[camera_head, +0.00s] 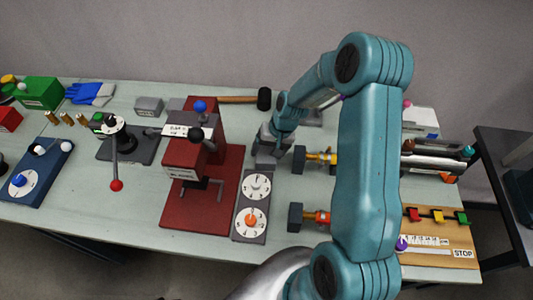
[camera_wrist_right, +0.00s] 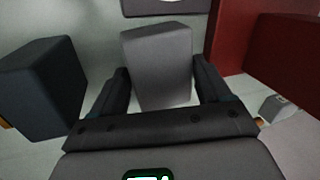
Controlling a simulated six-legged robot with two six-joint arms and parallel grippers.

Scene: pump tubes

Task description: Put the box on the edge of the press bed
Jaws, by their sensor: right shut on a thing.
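The box (camera_wrist_right: 158,60) is a plain grey block. In the right wrist view it sits between both fingers of my right gripper (camera_wrist_right: 160,82), which is shut on it. In the head view the right gripper (camera_head: 268,153) is over the table just right of the press, with the box (camera_head: 267,162) at its tip, partly hidden by the gripper. The press bed (camera_head: 200,212) is a flat dark red plate under the red press (camera_head: 188,155). In the right wrist view its red edge (camera_wrist_right: 226,40) lies right of the box, apart from it. My left gripper is not in view.
A grey panel with two white dials (camera_head: 250,205) stands along the bed's right side. Dark blocks with brass fittings (camera_head: 300,158) lie right of the gripper. A hammer (camera_head: 245,99) lies behind. Another grey box (camera_head: 148,105) stands farther left. My right arm hides part of the table.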

